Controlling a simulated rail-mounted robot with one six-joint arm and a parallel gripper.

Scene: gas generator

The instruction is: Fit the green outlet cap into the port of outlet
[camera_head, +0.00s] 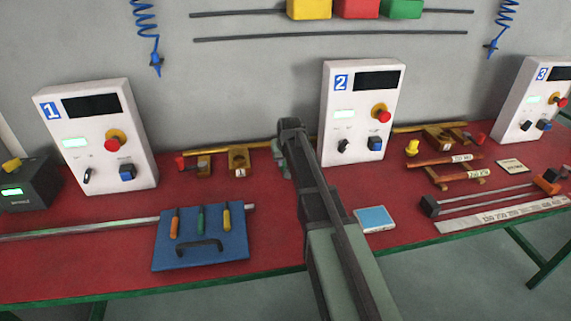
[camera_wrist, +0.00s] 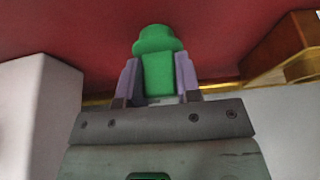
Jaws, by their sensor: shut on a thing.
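In the wrist view my gripper (camera_wrist: 158,80) is shut on the green outlet cap (camera_wrist: 158,68), its pale purple fingers on either side of it. The cap's wide rounded end points away from the gripper. In the head view my gripper (camera_head: 280,158) is over the back of the red bench, between panels 1 and 2; the cap cannot be made out there. A yellow pipe (camera_head: 256,147) runs along the back of the bench behind it. I cannot tell which fitting is the outlet port.
Panel 1 (camera_head: 98,140) stands left and panel 2 (camera_head: 360,110) right of my arm. A wooden block (camera_head: 238,161) and a red-handled valve (camera_head: 195,165) sit left of the gripper. A blue tool board (camera_head: 200,240) and blue pad (camera_head: 375,219) lie nearer.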

